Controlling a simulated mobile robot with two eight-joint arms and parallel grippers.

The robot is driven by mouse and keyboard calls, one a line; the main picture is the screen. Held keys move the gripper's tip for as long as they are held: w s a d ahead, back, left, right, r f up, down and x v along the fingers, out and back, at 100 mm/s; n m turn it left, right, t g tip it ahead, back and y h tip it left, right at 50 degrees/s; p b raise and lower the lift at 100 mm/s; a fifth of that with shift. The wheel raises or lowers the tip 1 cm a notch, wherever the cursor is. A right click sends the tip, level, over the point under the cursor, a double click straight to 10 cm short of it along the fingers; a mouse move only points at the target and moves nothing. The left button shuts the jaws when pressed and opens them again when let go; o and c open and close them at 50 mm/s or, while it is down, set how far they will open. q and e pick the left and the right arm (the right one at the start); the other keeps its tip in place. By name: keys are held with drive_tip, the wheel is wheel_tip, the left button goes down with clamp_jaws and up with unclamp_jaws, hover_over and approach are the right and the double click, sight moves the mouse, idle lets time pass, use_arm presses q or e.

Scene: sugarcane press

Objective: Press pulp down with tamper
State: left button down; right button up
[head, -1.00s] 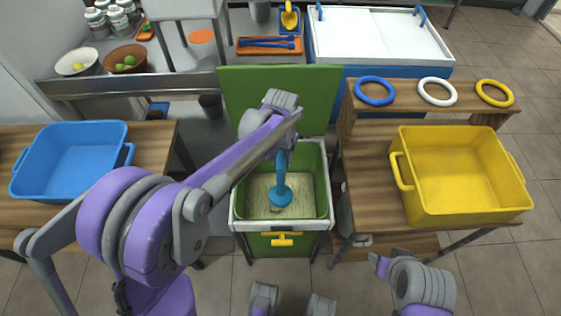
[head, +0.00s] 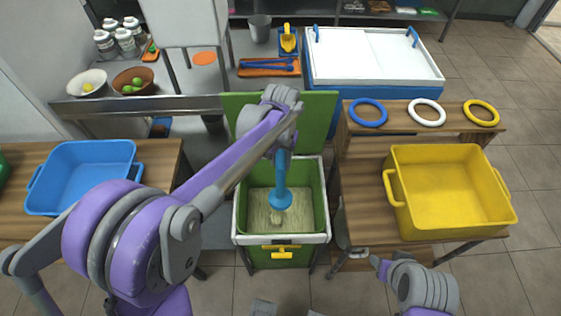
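A blue tamper (head: 280,194) hangs upright inside the green bin with a white rim (head: 237,215). Pale pulp (head: 263,214) covers the bin's floor, and the tamper's round foot is over it. I cannot tell whether the foot touches the pulp. My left gripper (head: 283,142) is at the top of the tamper's handle, shut on it; its fingers are partly hidden by the wrist. My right gripper (head: 378,264) is low at the front right, away from the bin, and its fingers are too little shown to judge.
A yellow crate (head: 450,222) stands on the wooden table at right, beneath a shelf with blue, white and yellow rings (head: 427,112). A blue crate (head: 85,205) sits on the left table. The bin's green lid (head: 325,118) stands open behind it.

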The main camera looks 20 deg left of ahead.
use_arm(q)
drive_tip(key=shift+r+p, duration=1.35)
drive_tip(key=shift+r, duration=1.2)
